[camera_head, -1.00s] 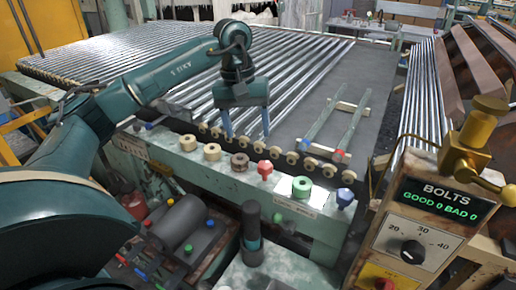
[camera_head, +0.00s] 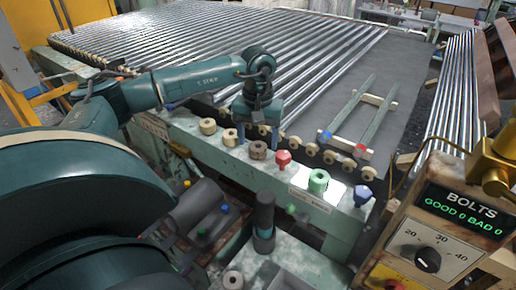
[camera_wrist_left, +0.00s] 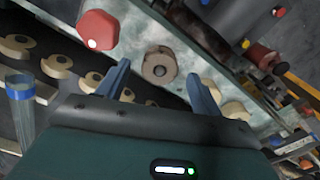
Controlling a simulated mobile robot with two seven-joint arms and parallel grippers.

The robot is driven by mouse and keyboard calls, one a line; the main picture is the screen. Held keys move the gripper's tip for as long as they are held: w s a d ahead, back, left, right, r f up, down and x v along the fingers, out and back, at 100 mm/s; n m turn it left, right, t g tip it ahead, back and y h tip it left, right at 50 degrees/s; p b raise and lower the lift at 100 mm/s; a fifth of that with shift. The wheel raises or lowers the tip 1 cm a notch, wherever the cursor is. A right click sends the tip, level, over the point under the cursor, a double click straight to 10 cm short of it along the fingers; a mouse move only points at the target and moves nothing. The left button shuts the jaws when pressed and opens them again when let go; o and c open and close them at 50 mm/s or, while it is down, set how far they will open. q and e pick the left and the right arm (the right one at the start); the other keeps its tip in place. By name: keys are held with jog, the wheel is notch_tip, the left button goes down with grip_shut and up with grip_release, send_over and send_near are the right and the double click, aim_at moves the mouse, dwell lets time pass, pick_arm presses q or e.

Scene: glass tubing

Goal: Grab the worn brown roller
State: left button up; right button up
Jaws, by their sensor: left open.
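The worn brown roller (camera_head: 258,151) sits on the pale green ledge, between a tan roller (camera_head: 230,137) and a red knob (camera_head: 283,158). It is a short, dull brown cylinder with a hole in its middle. My left gripper (camera_head: 258,143) is open and empty, pointing down with its fingers on either side of the roller in the head view. In the left wrist view the roller (camera_wrist_left: 159,66) appears in the gap just past the blue fingertips. I cannot tell whether the fingers touch it. My right gripper is not in view.
A dark upright cylinder (camera_head: 264,218) stands in front.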

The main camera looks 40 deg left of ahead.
pick_arm(q)
jog(key=shift+f, duration=1.3)
jog(key=shift+c, duration=0.6)
jog(key=c, duration=0.9)
jog(key=shift+r, duration=0.1)
jog(key=shift+c, duration=0.2)
